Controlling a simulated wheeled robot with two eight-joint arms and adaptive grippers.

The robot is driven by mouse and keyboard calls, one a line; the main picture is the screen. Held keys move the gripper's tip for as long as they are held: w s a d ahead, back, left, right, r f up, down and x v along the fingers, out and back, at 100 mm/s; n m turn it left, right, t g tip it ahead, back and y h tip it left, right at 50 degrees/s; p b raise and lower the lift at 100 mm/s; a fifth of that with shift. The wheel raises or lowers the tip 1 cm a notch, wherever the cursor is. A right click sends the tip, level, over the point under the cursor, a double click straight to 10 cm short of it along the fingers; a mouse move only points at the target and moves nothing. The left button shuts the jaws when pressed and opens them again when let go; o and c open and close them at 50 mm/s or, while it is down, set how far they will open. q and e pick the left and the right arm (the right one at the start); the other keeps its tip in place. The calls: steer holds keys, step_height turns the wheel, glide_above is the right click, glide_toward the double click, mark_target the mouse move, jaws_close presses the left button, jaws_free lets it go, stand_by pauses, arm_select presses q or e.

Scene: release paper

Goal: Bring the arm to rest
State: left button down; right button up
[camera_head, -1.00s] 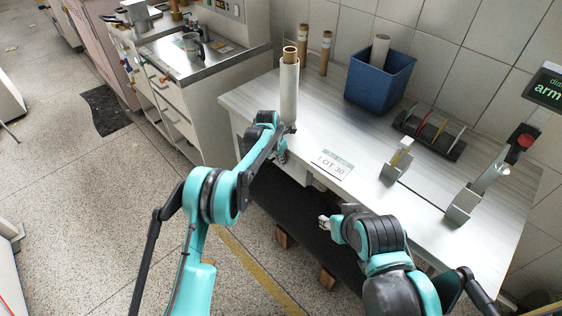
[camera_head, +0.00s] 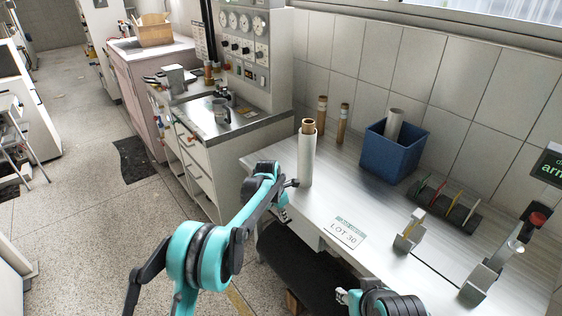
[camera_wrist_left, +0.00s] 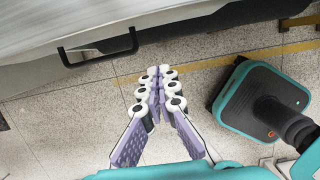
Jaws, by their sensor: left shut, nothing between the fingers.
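My left gripper (camera_head: 284,213) hangs at the front edge of the table in the head view, below the white roll. In the left wrist view its lilac fingers (camera_wrist_left: 160,72) meet at the tips, shut with nothing between them, above the speckled floor. My left arm is teal and black and bent at the elbow. My right gripper (camera_head: 342,296) shows only as a small tip low in the head view, in front of the table's edge; its jaws are too small to read.
On the white table (camera_head: 368,254) stand a white roll (camera_head: 307,160), brown rolls (camera_head: 343,124), a blue bin (camera_head: 392,152), a dark rack (camera_head: 447,207) and metal stands (camera_head: 409,232). A drawer handle (camera_wrist_left: 98,53) projects near the left gripper. The floor (camera_wrist_left: 55,120) below is open.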

arm_select(q)
steer(key=s+a+r+m+t, duration=0.2)
steer(key=s+a+r+m, duration=0.45)
steer(key=s+r, duration=0.25)
steer(key=s+a+r+m+t, duration=0.1)
steer(key=s+a+r+m, duration=0.55)
steer(key=s+r, duration=0.25)
steer(key=s+a+f+m+t+y, duration=0.1)
steer(key=s+a+f+m, duration=0.1)
steer(key=s+m, duration=0.4)
steer(key=s+a+f+m+t+y, duration=0.1)
steer(key=s+a+m, duration=0.4)
steer(key=s, duration=0.8)
steer(key=shift+s+f+m+t, duration=0.3)
steer(key=shift+s+f+m, duration=0.1)
steer(key=shift+m, duration=0.4)
